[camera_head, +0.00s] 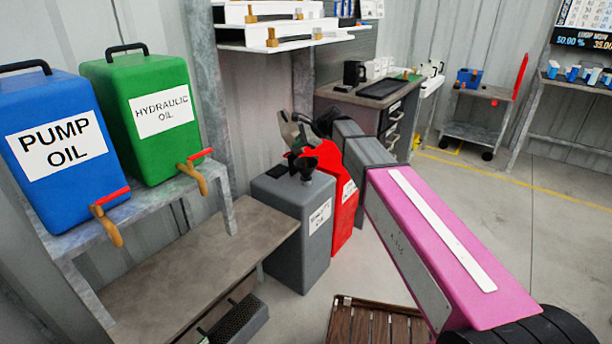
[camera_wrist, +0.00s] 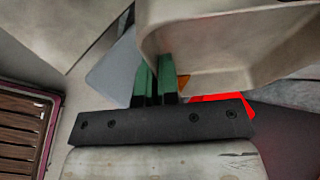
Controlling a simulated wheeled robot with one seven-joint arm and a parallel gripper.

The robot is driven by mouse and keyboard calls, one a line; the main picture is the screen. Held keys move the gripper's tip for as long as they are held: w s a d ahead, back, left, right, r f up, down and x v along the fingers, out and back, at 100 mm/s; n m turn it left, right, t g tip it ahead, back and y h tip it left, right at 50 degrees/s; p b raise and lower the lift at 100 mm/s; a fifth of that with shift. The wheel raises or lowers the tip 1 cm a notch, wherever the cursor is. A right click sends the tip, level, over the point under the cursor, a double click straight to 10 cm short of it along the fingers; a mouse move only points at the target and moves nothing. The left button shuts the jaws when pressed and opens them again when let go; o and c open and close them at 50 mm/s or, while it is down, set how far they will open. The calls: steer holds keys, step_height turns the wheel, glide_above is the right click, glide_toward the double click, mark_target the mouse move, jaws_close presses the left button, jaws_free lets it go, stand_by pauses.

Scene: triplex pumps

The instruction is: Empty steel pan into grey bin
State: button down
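The grey bin (camera_head: 290,225) stands on the floor in the middle of the head view, a white label on its front. Part of a pale grey surface, seemingly this bin, shows in the wrist view (camera_wrist: 112,72). The steel pan (camera_wrist: 225,45) fills the upper right of the wrist view. My gripper (camera_wrist: 154,75) has its green fingers close together at the pan's edge and appears shut on it. In the head view, the pan (camera_head: 289,130) appears small and tilted above the grey bin. Its contents are hidden.
A red container (camera_head: 343,205) stands right beside the grey bin. A bench (camera_head: 190,265) is close on the left, with blue (camera_head: 60,150) and green (camera_head: 145,115) oil cans on a shelf above. A slatted wooden pallet (camera_head: 375,325) lies in front. Open floor is at the right.

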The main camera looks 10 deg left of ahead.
steer(key=shift+w+d+f+y, duration=0.1)
steer(key=shift+d+f+y, duration=0.1)
steer(key=shift+y, duration=0.2)
stand_by(0.4)
steer(key=shift+w+d+r+g+y+p, duration=0.15)
steer(key=shift+d+y+p, duration=0.15)
steer(key=shift+d+y, duration=0.25)
steer(key=shift+w+d+r+g+y+p, duration=0.15)
steer(key=shift+d+y+p, duration=0.15)
steer(key=shift+y, duration=0.35)
stand_by(1.9)
steer(key=shift+s+a+f, duration=0.1)
